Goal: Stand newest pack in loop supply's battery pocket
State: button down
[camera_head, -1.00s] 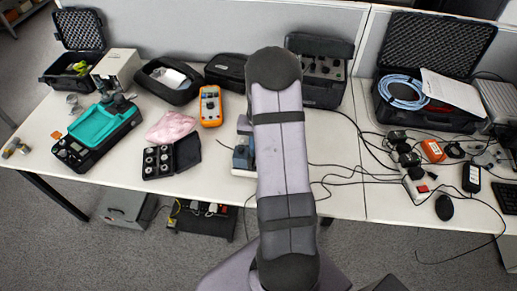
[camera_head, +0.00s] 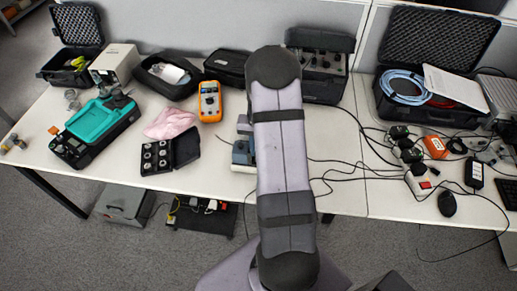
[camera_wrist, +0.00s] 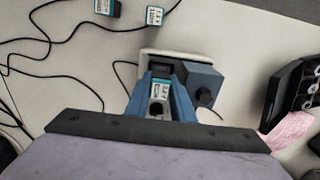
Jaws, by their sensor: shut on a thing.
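My gripper (camera_wrist: 160,106) shows in the wrist view, its two blue fingers shut on a small dark pack (camera_wrist: 159,88) with a white and teal label. Just beyond the fingertips is a blue-grey unit with a round dark knob (camera_wrist: 204,96) on a pale base, which I take to be the loop supply (camera_wrist: 203,77). The pack overlaps a dark recess at its left part; I cannot tell how far in it sits. In the head view the unit (camera_head: 242,152) is partly hidden by my arm, and my gripper is hidden. Two similar labelled packs, a left one (camera_wrist: 107,6) and a right one (camera_wrist: 154,15), lie at the wrist view's top.
Black cables (camera_wrist: 62,38) run over the table near the packs. A pink cloth (camera_head: 170,122) and an open black case of round pieces (camera_head: 186,148) lie left of the unit. An orange multimeter (camera_head: 210,101) stands behind. Adapters and cables clutter the right side.

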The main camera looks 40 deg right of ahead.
jog(key=shift+f+b, duration=0.4)
jog(key=shift+f, duration=0.4)
dwell(1.1)
jog(key=c, duration=1.1)
grip_release()
jog(key=shift+r, duration=0.15)
jog(key=shift+r+p, duration=3.15)
jog(key=shift+r, duration=0.75)
